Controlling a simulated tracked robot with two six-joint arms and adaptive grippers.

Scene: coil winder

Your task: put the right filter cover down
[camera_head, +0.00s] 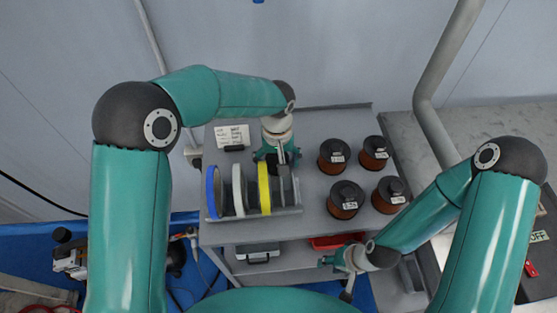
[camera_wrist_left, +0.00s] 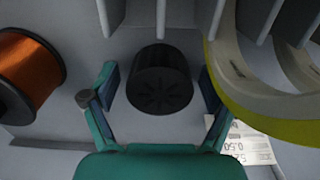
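A black round ribbed piece (camera_wrist_left: 160,82), which may be the filter cover, stands on the grey surface in the left wrist view. My left gripper (camera_wrist_left: 158,92) is open, with one finger on each side of it and visible gaps between. In the head view my left gripper (camera_head: 278,158) is low over the shelf, behind the ring rack, and its arm hides part of that spot. My right gripper (camera_head: 335,276) looks open and empty, in front of the shelf's front edge. I cannot tell for sure which thing is the right filter cover.
Blue (camera_head: 213,192), white (camera_head: 238,190) and yellow (camera_head: 264,188) rings stand in a rack close to my left gripper. Several copper wire spools (camera_head: 333,155) stand on the shelf's right. A paper label (camera_head: 232,136) is at the back left. A red tray (camera_head: 328,241) is below.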

